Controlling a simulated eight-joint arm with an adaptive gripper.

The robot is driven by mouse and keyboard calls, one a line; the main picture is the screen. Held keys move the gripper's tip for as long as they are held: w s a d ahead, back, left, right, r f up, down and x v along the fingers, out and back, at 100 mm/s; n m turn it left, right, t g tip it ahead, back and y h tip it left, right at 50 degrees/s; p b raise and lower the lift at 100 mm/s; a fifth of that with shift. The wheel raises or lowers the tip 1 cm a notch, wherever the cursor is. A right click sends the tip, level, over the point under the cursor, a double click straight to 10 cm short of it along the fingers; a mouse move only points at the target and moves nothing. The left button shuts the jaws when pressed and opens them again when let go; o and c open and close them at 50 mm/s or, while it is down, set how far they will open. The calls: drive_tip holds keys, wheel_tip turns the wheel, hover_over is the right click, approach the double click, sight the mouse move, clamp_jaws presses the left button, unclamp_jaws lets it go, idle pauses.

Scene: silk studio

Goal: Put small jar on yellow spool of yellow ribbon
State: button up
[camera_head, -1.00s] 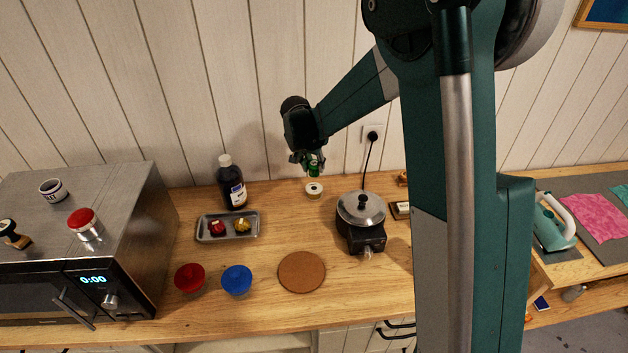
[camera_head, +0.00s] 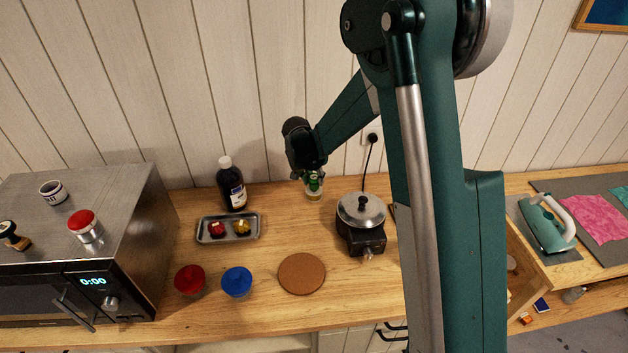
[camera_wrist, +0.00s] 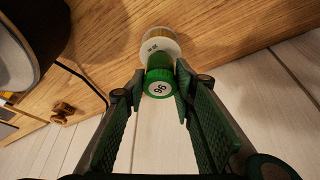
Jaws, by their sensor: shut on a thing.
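My gripper (camera_head: 307,176) is at the back of the wooden counter, pointing down. It is shut on the small jar (camera_head: 314,182), which is green with a round numbered label on its end. The jar also shows between the fingers in the wrist view (camera_wrist: 159,76). The yellow ribbon spool (camera_head: 314,196) is directly below the jar, partly hidden by it. In the wrist view the spool's pale round face (camera_wrist: 164,39) shows just beyond the jar, with yellow at its edge. I cannot tell whether jar and spool touch.
A lidded pot on a burner (camera_head: 361,222) stands close to the right. A dark bottle (camera_head: 232,186) and a grey tray (camera_head: 204,232) are on the left. A cork mat (camera_head: 302,274), a red bowl (camera_head: 189,279) and a blue bowl (camera_head: 237,281) are in front.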

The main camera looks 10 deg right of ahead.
drive_tip(key=shift+f, duration=0.4)
drive_tip(key=shift+f, duration=0.2)
drive_tip(key=o, duration=0.9)
drive_tip(key=shift+r, duration=0.1)
drive_tip(key=shift+r, duration=0.15)
drive_tip(key=shift+v, duration=5.95)
drive_tip(key=shift+a, duration=0.1)
drive_tip(key=shift+s, duration=0.1)
